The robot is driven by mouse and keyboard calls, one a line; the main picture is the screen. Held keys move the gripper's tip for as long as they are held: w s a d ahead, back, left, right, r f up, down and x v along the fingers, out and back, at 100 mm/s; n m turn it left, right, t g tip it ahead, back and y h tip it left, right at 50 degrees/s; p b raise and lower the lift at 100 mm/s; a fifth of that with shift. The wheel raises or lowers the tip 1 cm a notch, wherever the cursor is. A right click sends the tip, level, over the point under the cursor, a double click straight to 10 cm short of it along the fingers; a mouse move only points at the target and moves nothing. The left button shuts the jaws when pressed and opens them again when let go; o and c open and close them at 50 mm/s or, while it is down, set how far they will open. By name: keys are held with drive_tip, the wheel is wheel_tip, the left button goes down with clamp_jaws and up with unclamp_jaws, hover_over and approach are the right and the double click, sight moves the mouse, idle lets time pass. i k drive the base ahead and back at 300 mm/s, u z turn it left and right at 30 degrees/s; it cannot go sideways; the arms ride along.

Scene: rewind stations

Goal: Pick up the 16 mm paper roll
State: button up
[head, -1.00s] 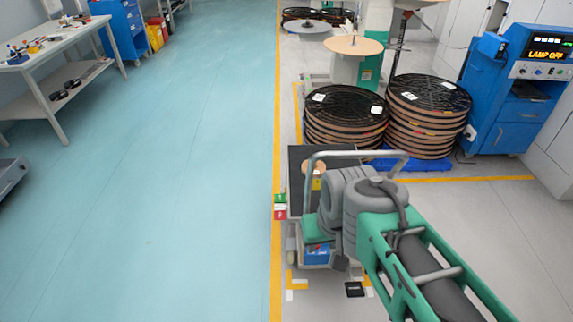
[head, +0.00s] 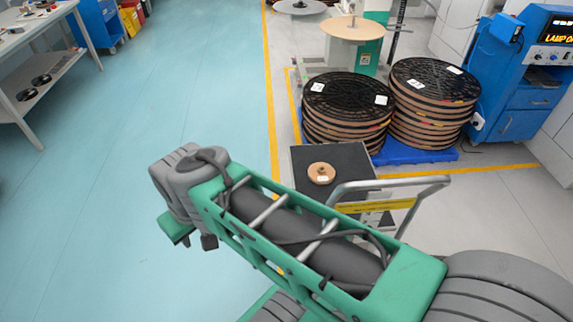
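A small round tan-brown roll (head: 321,173) with a pale label lies flat on the dark top of a cart (head: 345,157) in the middle of the head view. I cannot read its width from here. My green and grey arm crosses in front of the cart, with its wrist end to the left over the blue-green floor. My gripper's fingers do not show; they are hidden behind or below the wrist.
The cart's grey handle (head: 400,183) stands up close to my arm. Behind it, two stacks of black-topped reels (head: 346,97) (head: 432,85) sit on a blue pallet (head: 400,157). A blue machine (head: 520,85) stands at right, a workbench (head: 30,38) at left. The blue-green floor between is clear.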

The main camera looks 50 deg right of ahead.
sight(320, 173)
drive_tip(key=i, duration=1.2)
drive_tip(key=z, duration=0.7)
drive_tip(key=i, duration=0.8)
drive_tip(key=z, duration=0.4)
